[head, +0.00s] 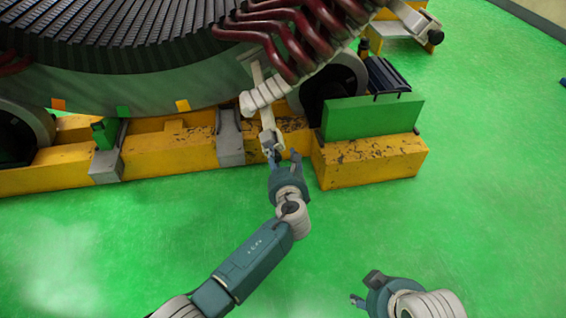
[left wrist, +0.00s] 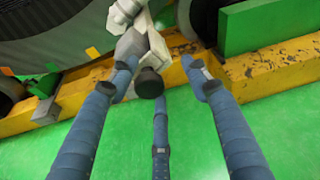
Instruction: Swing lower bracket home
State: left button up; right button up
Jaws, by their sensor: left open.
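The lower bracket (head: 267,118) is a pale arm hanging below the stator coils, in front of the yellow base. In the left wrist view the bracket (left wrist: 158,50) comes down from the top and ends in a dark round knob (left wrist: 150,84). My left gripper (head: 283,160) is open just below the bracket's lower end. In the left wrist view its fingers (left wrist: 160,68) are spread, with the knob between them; whether any finger touches it I cannot tell. My right gripper (head: 364,289) is empty, low over the floor, with its fingers apart.
The large stator (head: 130,92) with dark red coils (head: 290,35) fills the upper left. The yellow base (head: 370,160) carries a green block (head: 372,118) right of the bracket. Another pale bracket (head: 412,18) is at the upper right. Green floor in front is clear.

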pick_arm(q)
jog(key=v, duration=1.2)
jog(key=shift+d, duration=0.2)
